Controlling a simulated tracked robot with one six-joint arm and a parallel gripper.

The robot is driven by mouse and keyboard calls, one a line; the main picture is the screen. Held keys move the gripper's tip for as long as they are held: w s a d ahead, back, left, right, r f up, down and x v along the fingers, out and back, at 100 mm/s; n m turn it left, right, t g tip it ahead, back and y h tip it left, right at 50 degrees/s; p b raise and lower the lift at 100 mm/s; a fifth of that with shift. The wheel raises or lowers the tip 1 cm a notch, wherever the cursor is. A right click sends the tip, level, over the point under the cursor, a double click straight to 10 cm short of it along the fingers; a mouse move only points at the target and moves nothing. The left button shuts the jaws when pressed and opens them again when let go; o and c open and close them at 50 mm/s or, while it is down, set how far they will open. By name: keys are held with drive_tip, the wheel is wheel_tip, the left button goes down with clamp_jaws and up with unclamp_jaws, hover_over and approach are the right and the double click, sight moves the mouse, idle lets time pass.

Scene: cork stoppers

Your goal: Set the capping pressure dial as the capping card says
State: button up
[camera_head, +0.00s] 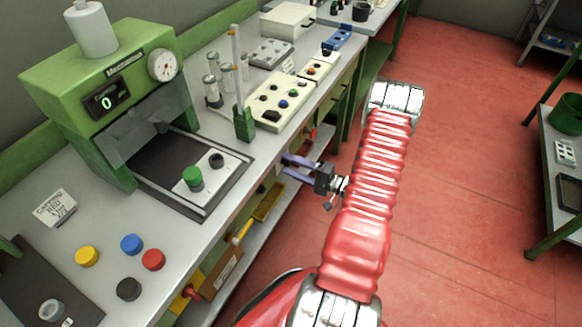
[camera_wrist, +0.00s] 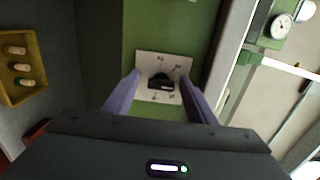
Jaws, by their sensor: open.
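The capping card (camera_head: 55,207) stands on the bench at left in the head view; its top lines seem to read "CAPPING" and "RED", and the last line is too small to read surely. A black dial knob (camera_wrist: 160,80) sits on a white marked plate (camera_wrist: 147,62) on a green panel in the wrist view. My gripper (camera_wrist: 159,76) is open, its purple fingers on either side of the knob, with no clear contact. In the head view my gripper (camera_head: 286,166) is at the bench's front edge; the dial is hidden there.
The green capping press (camera_head: 100,85) has a round gauge (camera_head: 164,65) and a display showing 0 (camera_head: 106,102). Loose caps, including a red one (camera_head: 153,259), lie on the bench. A yellow bin (camera_wrist: 22,90) with stoppers is left in the wrist view.

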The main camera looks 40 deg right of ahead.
drive_tip(key=v, duration=1.4)
drive_tip(key=shift+w+a, duration=0.1)
idle(0.5)
